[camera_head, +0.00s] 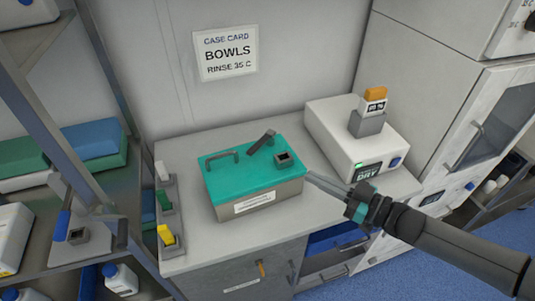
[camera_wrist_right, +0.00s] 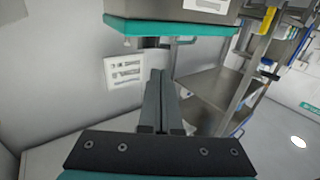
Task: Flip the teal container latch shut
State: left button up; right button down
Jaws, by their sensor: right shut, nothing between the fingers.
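The teal container (camera_head: 250,180) sits on the counter, with a teal lid and a grey lower body bearing a white label. On its lid, a dark latch lever (camera_head: 262,141) stands tilted up, apart from a small dark square catch (camera_head: 286,158). A grey handle (camera_head: 222,157) is left of the lever. My right gripper (camera_head: 310,178) is shut and empty, its tips beside the container's right side. In the right wrist view, the gripper fingers (camera_wrist_right: 158,76) are together, below the teal lid (camera_wrist_right: 175,28), which appears upside down. My left gripper is not in view.
A white dryer box (camera_head: 340,135) stands right of the container. Small holders with white, green and yellow pieces (camera_head: 166,205) line the counter's left. Shelving (camera_head: 70,130) is at far left. A "BOWLS" card (camera_head: 226,54) hangs on the wall. The air above the lid is clear.

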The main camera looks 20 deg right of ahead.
aim_at(255, 151)
jog(key=x, duration=1.3)
jog(key=shift+w+a, duration=0.2)
jog(key=shift+a, duration=0.05)
jog(key=shift+w+a+r+m+t+h+p, duration=0.15)
jog(key=shift+a+m+t+h+p, duration=0.3)
jog(key=shift+h+p, duration=0.2)
jog(key=shift+w+a, duration=0.3)
jog(key=shift+a, duration=0.05)
